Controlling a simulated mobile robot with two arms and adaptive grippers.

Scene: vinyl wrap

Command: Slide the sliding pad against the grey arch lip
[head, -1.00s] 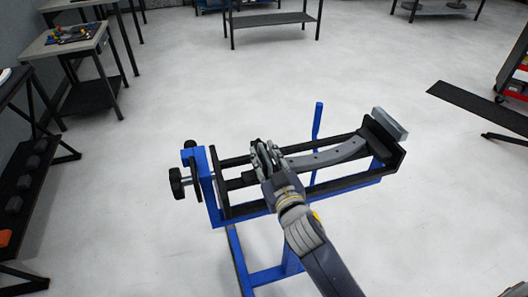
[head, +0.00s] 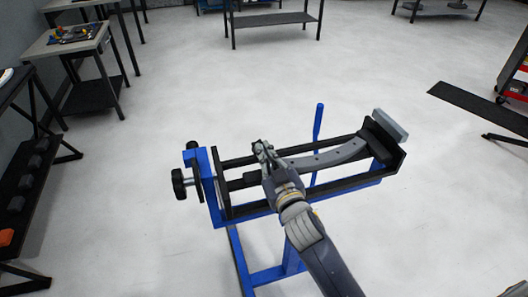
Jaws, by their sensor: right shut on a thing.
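A blue and black clamp stand (head: 240,211) stands in the middle of the head view. The grey arch lip (head: 335,156) is a curved strip with small holes, lying along the stand up to its right-hand jaw. My right gripper (head: 262,148) is shut at the left end of the arch lip, with its fingers close together. What lies between the fingertips is mostly hidden. A dark block (head: 241,184) between the rails, just left of my gripper, looks like the sliding pad. My wrist hides its right side. My left gripper is not in view.
A black screw knob (head: 179,183) is at the stand's left end. A blue lever (head: 318,122) rises behind the rails. A grey block (head: 390,125) is at the right-hand jaw. Benches line the left wall. The floor around the stand is clear.

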